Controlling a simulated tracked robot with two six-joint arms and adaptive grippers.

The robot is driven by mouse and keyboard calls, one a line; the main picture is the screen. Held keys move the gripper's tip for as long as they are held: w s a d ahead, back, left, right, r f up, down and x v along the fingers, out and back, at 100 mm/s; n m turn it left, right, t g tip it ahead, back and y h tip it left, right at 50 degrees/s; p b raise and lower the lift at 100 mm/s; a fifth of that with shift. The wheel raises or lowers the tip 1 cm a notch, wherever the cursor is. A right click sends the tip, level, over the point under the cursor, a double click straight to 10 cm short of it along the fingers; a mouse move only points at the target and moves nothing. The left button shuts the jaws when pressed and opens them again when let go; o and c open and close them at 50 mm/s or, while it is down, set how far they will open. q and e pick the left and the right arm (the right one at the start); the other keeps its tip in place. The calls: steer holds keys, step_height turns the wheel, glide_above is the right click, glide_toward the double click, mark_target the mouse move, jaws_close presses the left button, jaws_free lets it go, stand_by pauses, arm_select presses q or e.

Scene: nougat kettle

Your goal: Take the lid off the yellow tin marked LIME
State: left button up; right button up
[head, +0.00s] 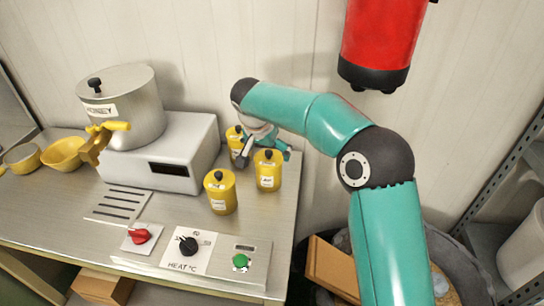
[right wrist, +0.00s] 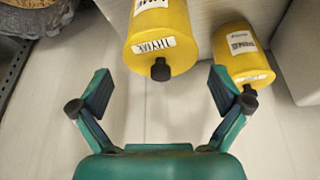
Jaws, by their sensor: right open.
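Three yellow tins with black knobs stand at the table's right end in the head view: a right one (head: 268,176), a front one (head: 221,197) and a back one (head: 234,135), partly hidden. In the right wrist view, a tin's knob (right wrist: 160,70) lies ahead of and between the spread fingers (right wrist: 162,92), untouched. This tin (right wrist: 160,25), seemingly the right one, has a cut-off body label ending like "ME"; its lower label resembles THYME. Another labelled tin (right wrist: 240,50) stands beside the other finger.
The steel kettle (head: 125,110) on its grey base (head: 178,160) stands left of the tins. A control panel (head: 185,250) lies in front. Yellow bowls (head: 62,154) are at the far left. A red extinguisher (head: 378,40) hangs above; a dark barrel (head: 455,255) stands right.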

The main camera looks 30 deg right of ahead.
steer(key=shift+x, duration=0.85)
steer(key=shift+r, duration=0.1)
steer(key=c, duration=0.8)
steer(key=shift+o, duration=0.2)
steer(key=shift+r, duration=0.15)
steer(key=shift+r, duration=0.55)
step_height(320, 180, up, 10)
steer(key=p, duration=0.1)
step_height(320, 180, up, 8)
steer(key=p, duration=0.4)
glide_above(268, 151)
steer(key=shift+s+r+p, duration=0.2)
steer(key=shift+r+p, duration=1.4)
steer(key=shift+r, duration=0.25)
steer(key=shift+f, duration=0.1)
